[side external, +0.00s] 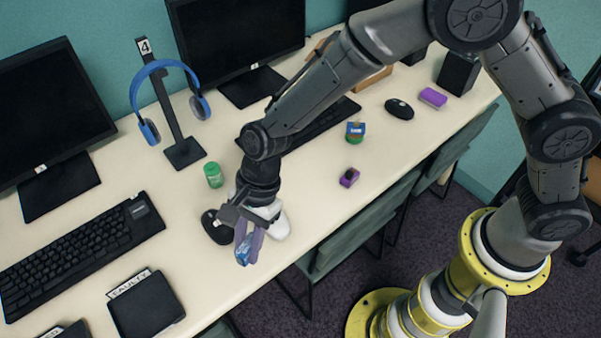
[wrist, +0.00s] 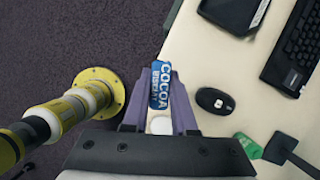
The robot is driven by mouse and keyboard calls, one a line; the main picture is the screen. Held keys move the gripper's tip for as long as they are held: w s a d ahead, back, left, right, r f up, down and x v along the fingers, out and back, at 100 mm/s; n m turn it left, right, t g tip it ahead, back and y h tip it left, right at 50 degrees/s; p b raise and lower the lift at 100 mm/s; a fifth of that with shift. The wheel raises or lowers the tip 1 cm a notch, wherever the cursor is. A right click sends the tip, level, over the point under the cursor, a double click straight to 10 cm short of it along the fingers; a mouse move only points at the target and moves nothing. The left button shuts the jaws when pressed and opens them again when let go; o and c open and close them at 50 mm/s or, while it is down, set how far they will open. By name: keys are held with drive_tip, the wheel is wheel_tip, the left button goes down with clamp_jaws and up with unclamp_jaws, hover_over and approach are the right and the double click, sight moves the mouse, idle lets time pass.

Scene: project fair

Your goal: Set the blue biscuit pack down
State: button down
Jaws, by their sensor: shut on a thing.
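The blue biscuit pack (side external: 244,251), with "COCOA" lettering, is held between the purple fingers of my gripper (side external: 246,240). In the wrist view the pack (wrist: 161,86) stands lengthwise between the two fingertips of my gripper (wrist: 160,78), with a finger against each side. In the side view the pack shows near the front edge of the cream desk (side external: 185,245), beside a black mouse (side external: 216,227). In the wrist view it overlaps the line between desk and carpet. I cannot tell its height above the desk.
A white rounded object (side external: 279,223) is beside my gripper. A green can (side external: 213,174) and a headphone stand (side external: 184,152) are behind. A black tray labelled "FAULTY" (side external: 146,312) and a keyboard (side external: 80,250) are to the left. A small purple item (side external: 349,177) lies right; desk between is clear.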

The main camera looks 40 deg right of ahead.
drive_tip(key=w+d+r+m+t, duration=0.1)
drive_tip(key=d+m, duration=0.1)
drive_tip(key=d, duration=1.3)
drive_tip(key=w+d+m, duration=0.2)
drive_tip(key=d, duration=1.4)
hover_over(304, 172)
drive_tip(key=d, duration=0.2)
drive_tip(key=f, duration=0.9)
drive_tip(key=shift+s+a+f, duration=0.15)
drive_tip(key=shift+a+f, duration=0.05)
drive_tip(key=shift+f, duration=0.05)
drive_tip(key=shift+w+f, duration=0.2)
drive_tip(key=shift+f, duration=1.55)
drive_tip(key=shift+f, duration=0.1)
drive_tip(key=c, duration=0.7)
unclamp_jaws()
